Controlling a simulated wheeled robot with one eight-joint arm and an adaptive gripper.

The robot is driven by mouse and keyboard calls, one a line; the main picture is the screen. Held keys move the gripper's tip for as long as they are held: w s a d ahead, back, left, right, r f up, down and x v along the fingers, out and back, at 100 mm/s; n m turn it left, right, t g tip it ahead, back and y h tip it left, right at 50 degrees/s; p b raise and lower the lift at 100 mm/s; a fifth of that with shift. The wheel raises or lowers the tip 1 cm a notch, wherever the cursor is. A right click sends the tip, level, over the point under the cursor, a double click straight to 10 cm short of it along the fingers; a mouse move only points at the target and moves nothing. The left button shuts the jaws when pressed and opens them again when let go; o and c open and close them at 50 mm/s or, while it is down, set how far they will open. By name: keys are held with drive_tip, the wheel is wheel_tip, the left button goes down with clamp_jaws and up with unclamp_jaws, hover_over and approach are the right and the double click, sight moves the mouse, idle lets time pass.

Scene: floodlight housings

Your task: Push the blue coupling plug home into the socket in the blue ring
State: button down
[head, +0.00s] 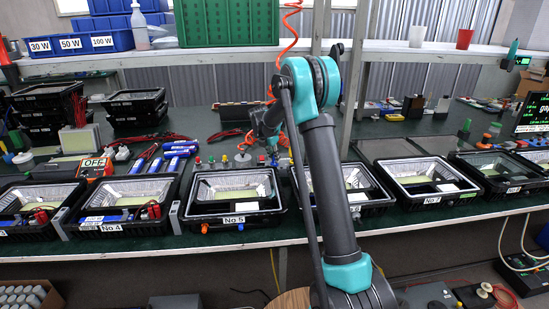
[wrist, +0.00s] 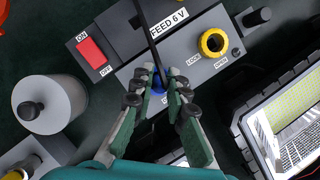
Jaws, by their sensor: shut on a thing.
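In the wrist view my gripper (wrist: 159,74) is shut on the blue coupling plug (wrist: 158,86), which shows only as a small blue patch between the fingertips. A black cable runs up from the fingertips across the grey feed box (wrist: 128,73). The fingertips are over the lower edge of this box. The blue ring and its socket are not clearly visible; the fingers cover that spot, so I cannot tell how deep the plug sits.
A grey cylinder with a black knob (wrist: 50,104) stands at left. A floodlight housing (wrist: 285,125) is at right. Housing No 5 (head: 235,195) is on the bench.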

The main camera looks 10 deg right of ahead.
drive_tip(key=shift+f, duration=0.1)
wheel_tip(320, 180, up, 8)
drive_tip(key=shift+r, duration=0.25)
drive_tip(key=shift+f, duration=0.1)
drive_tip(key=shift+f, duration=2.85)
drive_tip(key=shift+f, duration=1.25)
drive_tip(key=shift+r, duration=0.2)
drive_tip(key=shift+r, duration=0.8)
drive_tip(key=shift+f, duration=0.95)
idle(0.6)
